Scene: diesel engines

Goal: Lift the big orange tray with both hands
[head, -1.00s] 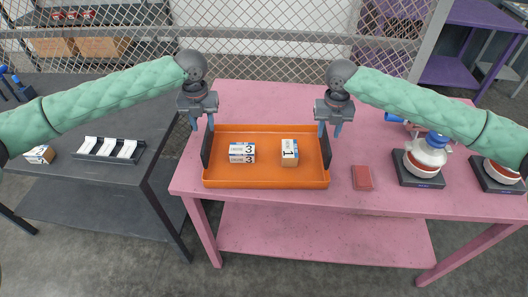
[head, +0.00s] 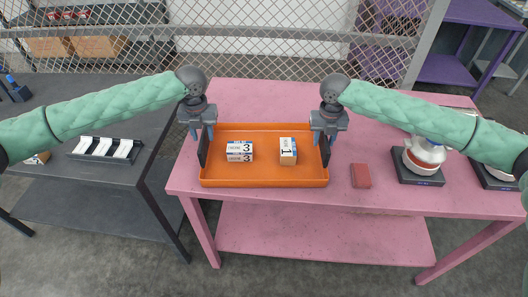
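Two white-and-blue boxes are inside, one marked 3 (head: 239,152) and one marked 1 (head: 288,152). Whether any finger touches a plate cannot be told.
The pink table (head: 270,98) is clear behind the tray. A dark red block (head: 361,175) lies to its right, then a white-and-red part on a black stand (head: 418,178). A dark table (head: 110,178) with a black rack (head: 105,150) stands at left.

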